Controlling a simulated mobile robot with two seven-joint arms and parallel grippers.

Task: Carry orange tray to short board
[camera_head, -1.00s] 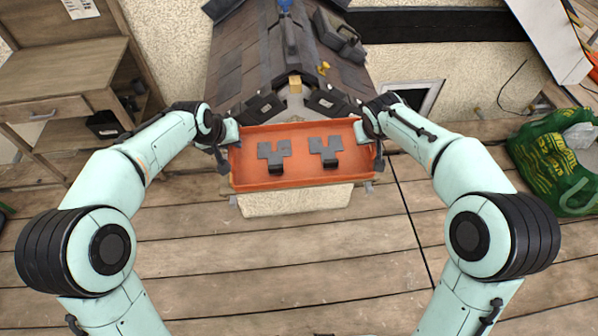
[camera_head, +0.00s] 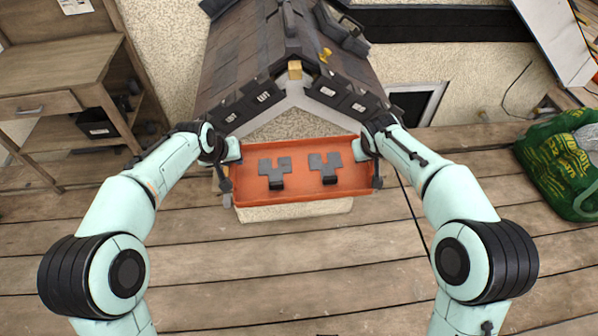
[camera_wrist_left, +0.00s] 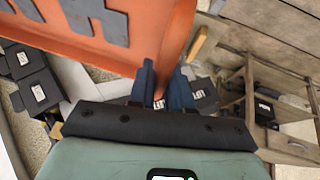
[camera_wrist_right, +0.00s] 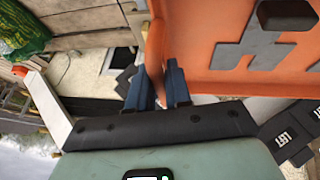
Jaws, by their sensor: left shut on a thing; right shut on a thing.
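The orange tray (camera_head: 300,193) is held level between my two grippers, in front of the small house's gable. Two dark grey notched pieces, a left one (camera_head: 275,170) and a right one (camera_head: 324,167), lie in it. My left gripper (camera_head: 228,160) is shut on the tray's left end; its blue fingers (camera_wrist_left: 163,85) pinch the orange wall in the left wrist view. My right gripper (camera_head: 369,152) is shut on the right end, and its fingers (camera_wrist_right: 157,88) also show at the wall in the right wrist view. I cannot tell which thing is the short board.
The small tiled house (camera_head: 240,60) stands right behind the tray, with dark labelled tiles along its roof edges. A wooden desk (camera_head: 60,70) is at the left. A green bag (camera_head: 558,165) lies at the right. The plank floor (camera_head: 300,270) in front is clear.

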